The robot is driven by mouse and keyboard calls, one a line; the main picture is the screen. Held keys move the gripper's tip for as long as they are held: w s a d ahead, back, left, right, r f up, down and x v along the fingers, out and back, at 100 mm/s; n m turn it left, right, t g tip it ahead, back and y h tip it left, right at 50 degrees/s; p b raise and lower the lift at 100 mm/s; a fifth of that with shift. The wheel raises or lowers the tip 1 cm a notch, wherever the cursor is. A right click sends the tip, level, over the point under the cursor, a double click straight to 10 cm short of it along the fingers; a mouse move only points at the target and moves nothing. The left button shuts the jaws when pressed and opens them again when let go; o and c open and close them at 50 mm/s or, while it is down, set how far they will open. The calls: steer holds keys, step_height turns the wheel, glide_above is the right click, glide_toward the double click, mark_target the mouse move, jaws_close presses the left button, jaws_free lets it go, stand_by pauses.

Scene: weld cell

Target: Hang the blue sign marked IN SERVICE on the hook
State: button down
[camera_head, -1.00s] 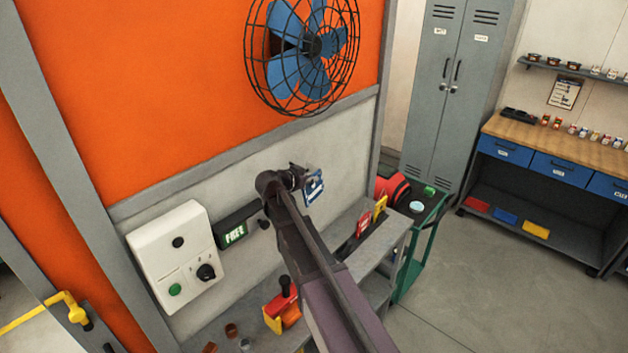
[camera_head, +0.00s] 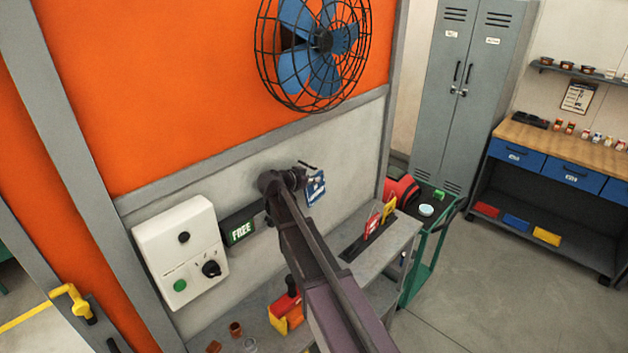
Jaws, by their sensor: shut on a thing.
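The blue sign (camera_head: 316,188) with white marking hangs upright at the end of my arm, in front of the pale wall panel. Its lettering is too small to read. My gripper (camera_head: 304,178) is shut on it near its upper left edge; the fingers are small and partly hidden by my own wrist. A thin dark bar (camera_head: 309,165) shows just above the sign; I cannot tell if it is the hook or part of my gripper. I cannot make out the hook otherwise, nor whether the sign touches the wall.
A caged fan (camera_head: 313,55) is above. Below right, a grey bench (camera_head: 385,250) holds a red and a yellow sign in a slotted rack. A green cart (camera_head: 428,250) stands beyond.

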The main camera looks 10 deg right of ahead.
steer(key=shift+f, duration=0.2)
stand_by(0.6)
steer(key=c, duration=0.6)
jaws_free()
steer(key=shift+w, duration=0.1)
steer(key=shift+c, duration=0.2)
